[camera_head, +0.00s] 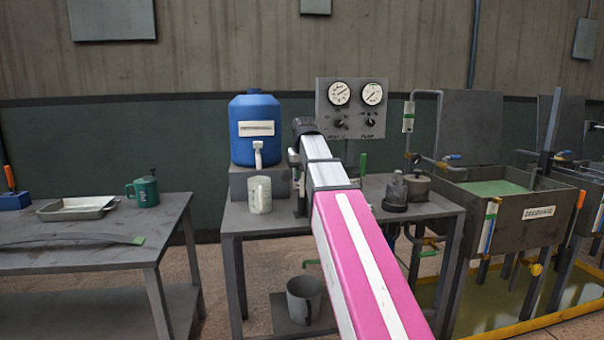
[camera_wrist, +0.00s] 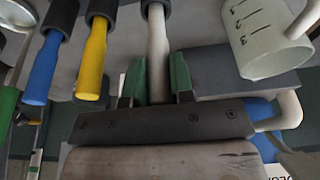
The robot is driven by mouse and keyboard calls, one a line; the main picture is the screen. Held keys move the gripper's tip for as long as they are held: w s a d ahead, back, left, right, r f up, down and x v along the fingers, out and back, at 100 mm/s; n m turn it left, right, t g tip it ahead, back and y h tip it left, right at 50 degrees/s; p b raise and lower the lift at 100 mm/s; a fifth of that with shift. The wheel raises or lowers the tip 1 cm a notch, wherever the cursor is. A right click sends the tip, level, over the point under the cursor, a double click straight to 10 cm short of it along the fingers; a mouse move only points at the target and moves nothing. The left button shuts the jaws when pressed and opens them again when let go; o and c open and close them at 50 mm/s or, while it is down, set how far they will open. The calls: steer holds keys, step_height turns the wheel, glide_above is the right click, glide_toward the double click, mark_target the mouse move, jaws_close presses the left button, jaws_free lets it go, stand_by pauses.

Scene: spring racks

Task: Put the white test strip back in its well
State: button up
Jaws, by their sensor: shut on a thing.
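In the wrist view my gripper (camera_wrist: 158,80) has its green fingers closed on either side of the white test strip (camera_wrist: 157,42). The strip's far end meets a dark sleeve (camera_wrist: 150,8) at the top edge of the picture. I cannot tell how deep it sits there. A yellow strip (camera_wrist: 92,65) and a blue strip (camera_wrist: 42,68) stand in similar dark sleeves to the left. Part of a green one (camera_wrist: 8,102) shows at the left edge. In the head view my arm hides the fingers and the strip.
A graduated jug (camera_wrist: 262,38) is close on the right in the wrist view; it stands before the blue tank (camera_head: 255,115) in the head view. A gauge panel (camera_head: 350,122) rises behind the table (camera_head: 265,222). Dark vessels (camera_head: 394,192) stand right of my arm.

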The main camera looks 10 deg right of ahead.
steer(key=shift+f, duration=0.7)
steer(key=o, duration=0.9)
steer(key=shift+r, duration=0.1)
steer(key=v, duration=1)
steer(key=shift+r, duration=0.3)
steer(key=shift+s, duration=0.1)
